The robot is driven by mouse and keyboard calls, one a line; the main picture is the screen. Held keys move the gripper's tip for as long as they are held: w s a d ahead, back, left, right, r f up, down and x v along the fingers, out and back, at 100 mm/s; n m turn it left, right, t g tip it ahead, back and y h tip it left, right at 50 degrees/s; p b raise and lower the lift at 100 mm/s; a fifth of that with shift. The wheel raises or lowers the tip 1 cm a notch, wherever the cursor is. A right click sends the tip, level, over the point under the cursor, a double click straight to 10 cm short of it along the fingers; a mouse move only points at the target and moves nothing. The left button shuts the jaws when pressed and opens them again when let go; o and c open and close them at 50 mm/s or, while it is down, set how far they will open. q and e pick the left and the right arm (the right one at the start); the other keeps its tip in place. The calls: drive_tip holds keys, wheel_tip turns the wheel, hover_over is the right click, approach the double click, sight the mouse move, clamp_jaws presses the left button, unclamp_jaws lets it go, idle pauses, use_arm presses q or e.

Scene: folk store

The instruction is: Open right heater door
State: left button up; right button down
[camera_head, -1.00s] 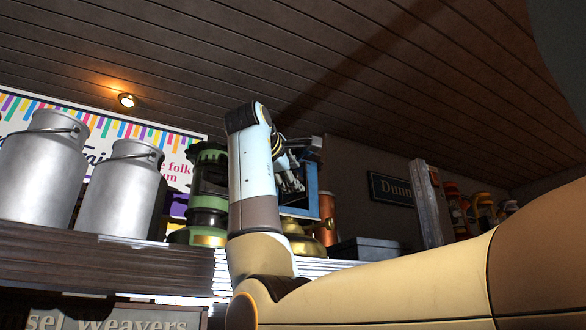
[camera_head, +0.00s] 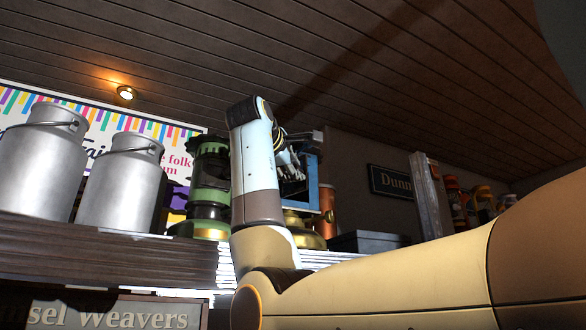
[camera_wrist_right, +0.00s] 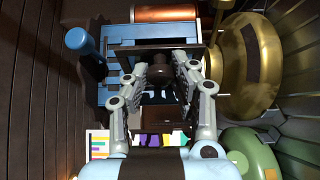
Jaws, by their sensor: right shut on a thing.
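The right heater is a blue, boxy body with a brass base. In the head view its blue frame (camera_head: 313,188) shows right of my raised right arm, above the brass part (camera_head: 303,233). In the right wrist view the blue body (camera_wrist_right: 108,72) is at upper left and a large brass dome (camera_wrist_right: 243,65) stands at right. My right gripper (camera_wrist_right: 161,70) has its fingers at a dark panel (camera_wrist_right: 165,50) on the heater's front, which looks like the door. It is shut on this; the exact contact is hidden. In the head view my forearm partly hides this gripper (camera_head: 290,160). My left gripper is out of view.
A green heater (camera_head: 209,190) stands just left of my arm on the wooden shelf (camera_head: 110,255). Two metal milk cans (camera_head: 40,165) (camera_head: 123,185) stand farther left. A dark box (camera_head: 368,242) and a post (camera_head: 428,200) are to the right.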

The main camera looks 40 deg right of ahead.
drive_tip(key=shift+f, duration=0.1)
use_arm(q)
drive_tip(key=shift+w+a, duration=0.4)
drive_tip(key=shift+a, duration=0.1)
use_arm(e)
drive_tip(key=a+m+g, duration=0.1)
drive_tip(key=g, duration=0.1)
drive_tip(key=w+m+g+h, duration=0.1)
drive_tip(key=g, duration=0.1)
drive_tip(key=a+m+g, duration=0.1)
drive_tip(key=m+g, duration=0.1)
drive_tip(key=shift+w+a+g+h, duration=0.3)
drive_tip(key=shift+w+a, duration=0.05)
drive_tip(key=shift+w, duration=0.05)
drive_tip(key=c, duration=1)
unclamp_jaws()
drive_tip(key=shift+c, duration=0.2)
drive_tip(key=a, duration=1.2)
drive_tip(key=shift+s, duration=0.35)
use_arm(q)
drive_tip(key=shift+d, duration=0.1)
